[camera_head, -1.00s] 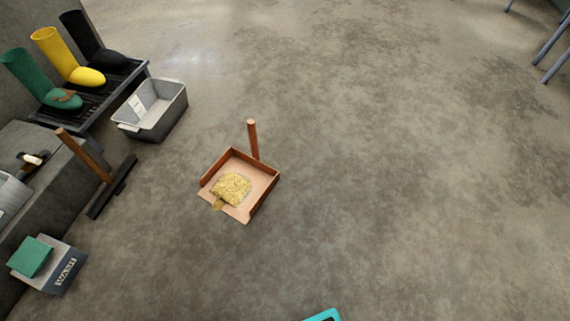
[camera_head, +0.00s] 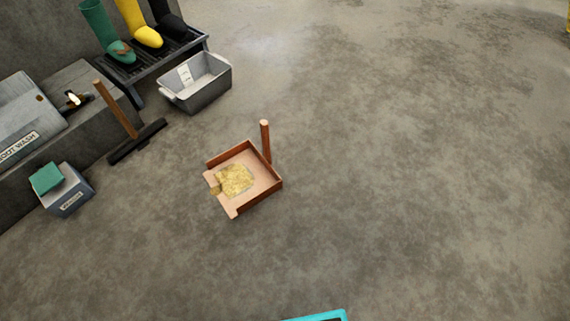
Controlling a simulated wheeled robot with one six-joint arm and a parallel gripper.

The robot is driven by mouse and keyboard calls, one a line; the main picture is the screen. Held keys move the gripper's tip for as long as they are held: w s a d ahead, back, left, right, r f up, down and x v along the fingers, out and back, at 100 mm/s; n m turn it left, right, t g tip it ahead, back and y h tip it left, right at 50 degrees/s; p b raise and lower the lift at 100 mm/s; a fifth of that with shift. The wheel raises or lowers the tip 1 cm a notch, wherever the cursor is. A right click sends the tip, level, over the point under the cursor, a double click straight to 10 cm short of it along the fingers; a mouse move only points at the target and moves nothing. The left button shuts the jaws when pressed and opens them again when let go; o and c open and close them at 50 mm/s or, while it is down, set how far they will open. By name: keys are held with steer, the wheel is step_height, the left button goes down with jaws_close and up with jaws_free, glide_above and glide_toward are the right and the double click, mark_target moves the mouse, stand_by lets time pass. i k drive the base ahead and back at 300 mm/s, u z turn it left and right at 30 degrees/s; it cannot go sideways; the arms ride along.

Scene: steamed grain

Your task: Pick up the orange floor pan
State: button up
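The orange floor pan (camera_head: 262,194) stands on the concrete floor near the middle of the head view. It is a shallow square tray with low walls and an upright handle (camera_head: 265,141) at its back right. A heap of yellow grain (camera_head: 234,179) lies in it, with a little spilling at its left edge. My gripper is not in view, so its state does not show.
A grey tub (camera_head: 205,90) stands behind the pan to the left. A squeegee or broom (camera_head: 137,142) leans by the grey ledge. Boots (camera_head: 146,37) stand on a black rack (camera_head: 130,76). A box (camera_head: 70,204) with a green item (camera_head: 46,178) sits at left. A turquoise edge (camera_head: 325,316) shows at the bottom. Floor right of the pan is clear.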

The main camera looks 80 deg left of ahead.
mark_target(246, 177)
steer(key=u, duration=0.5)
steer(key=i, duration=0.6)
steer(key=u, duration=1.25)
steer(key=i, duration=0.45)
steer(key=u, duration=0.35)
